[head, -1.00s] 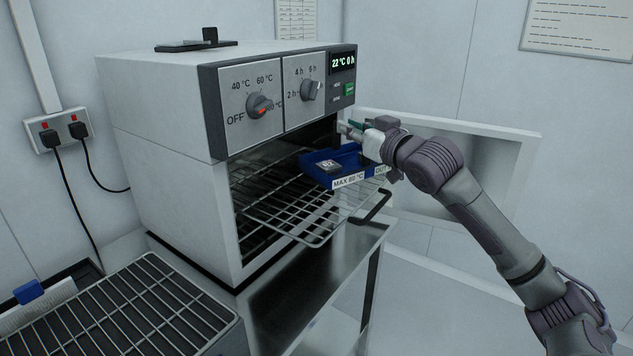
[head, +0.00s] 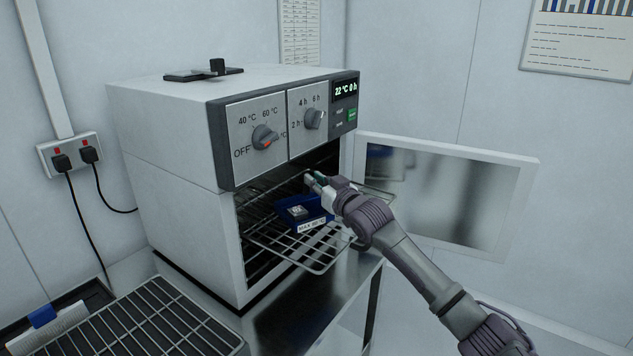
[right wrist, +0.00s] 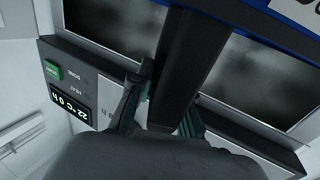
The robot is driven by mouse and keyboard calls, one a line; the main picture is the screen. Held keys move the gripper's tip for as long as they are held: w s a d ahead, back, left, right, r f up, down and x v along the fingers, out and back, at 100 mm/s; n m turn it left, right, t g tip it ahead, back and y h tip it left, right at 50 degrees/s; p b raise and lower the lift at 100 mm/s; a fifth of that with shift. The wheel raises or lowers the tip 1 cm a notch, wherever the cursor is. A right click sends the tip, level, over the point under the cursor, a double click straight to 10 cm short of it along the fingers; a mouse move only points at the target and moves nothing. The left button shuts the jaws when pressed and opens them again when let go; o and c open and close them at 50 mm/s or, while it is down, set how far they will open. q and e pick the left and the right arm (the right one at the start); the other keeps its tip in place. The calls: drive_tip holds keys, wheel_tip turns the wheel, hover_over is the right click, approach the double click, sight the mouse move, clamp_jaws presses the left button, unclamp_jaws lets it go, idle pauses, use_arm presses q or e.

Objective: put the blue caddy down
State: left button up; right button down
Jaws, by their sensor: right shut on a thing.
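The blue caddy (head: 287,216) is at the oven mouth in the head view, over the wire shelf (head: 305,257) that sticks out of the oven. It carries a small grey block and a label reading "MAX" with a figure. I cannot tell whether its base touches the shelf. My right gripper (head: 318,182) is at its right side, shut on the caddy's dark handle. In the right wrist view the fingers (right wrist: 160,105) sit on both sides of the dark handle bar (right wrist: 190,70), and the blue rim (right wrist: 262,25) shows at the top. My left gripper is not in view.
The oven (head: 170,170) stands on a metal table with its door (head: 445,195) swung open to the right. Its display reads 22 °C 0 h. A wire rack (head: 160,325) lies at the lower left. A socket (head: 70,155) with plugs is on the wall.

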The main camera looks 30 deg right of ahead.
drive_tip(key=shift+f, duration=0.55)
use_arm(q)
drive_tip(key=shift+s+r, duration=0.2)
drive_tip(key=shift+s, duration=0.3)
use_arm(e)
drive_tip(key=c, duration=1.1)
unclamp_jaws()
drive_tip(key=shift+f, duration=0.1)
drive_tip(key=s+b, duration=0.3)
drive_tip(key=s, duration=0.8)
drive_tip(key=shift+s, duration=0.5)
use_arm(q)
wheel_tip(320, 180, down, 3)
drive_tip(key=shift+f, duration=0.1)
